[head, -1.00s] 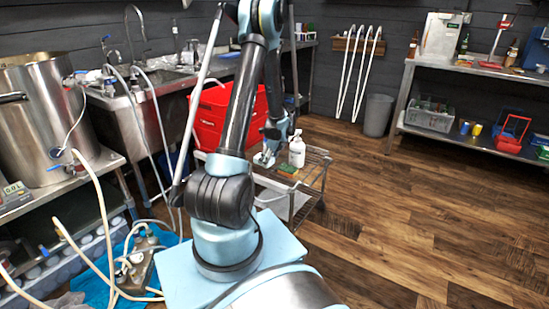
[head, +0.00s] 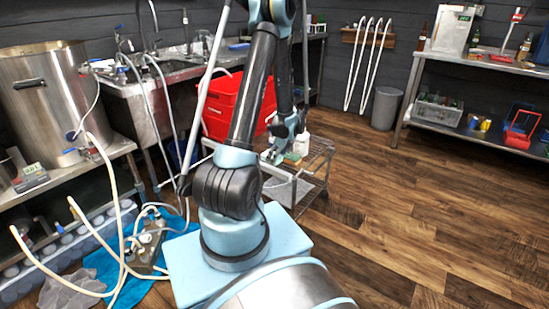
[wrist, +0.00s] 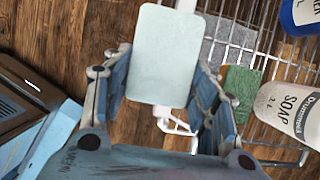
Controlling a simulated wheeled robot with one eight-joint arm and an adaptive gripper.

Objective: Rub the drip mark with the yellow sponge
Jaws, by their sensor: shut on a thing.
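My gripper (wrist: 162,88) is shut on a pale mint, flat rectangular block (wrist: 165,50), which sits between its two fingers. No yellow face of this block shows. In the head view my gripper (head: 280,145) is over the wire cart, in front of the white soap bottle (head: 302,144). A green-topped pad (wrist: 240,85) lies on the cart's rack, just right of my right finger in the wrist view and apart from the block. I cannot make out the drip mark in either view.
The wire cart (head: 318,160) carries the soap bottle (wrist: 290,108) and a blue bottle (wrist: 302,14) close by. A red tub (head: 222,105) stands behind my arm. Hoses (head: 118,215) and a blue cloth (head: 105,268) lie at left. The wooden floor (head: 420,200) at right is clear.

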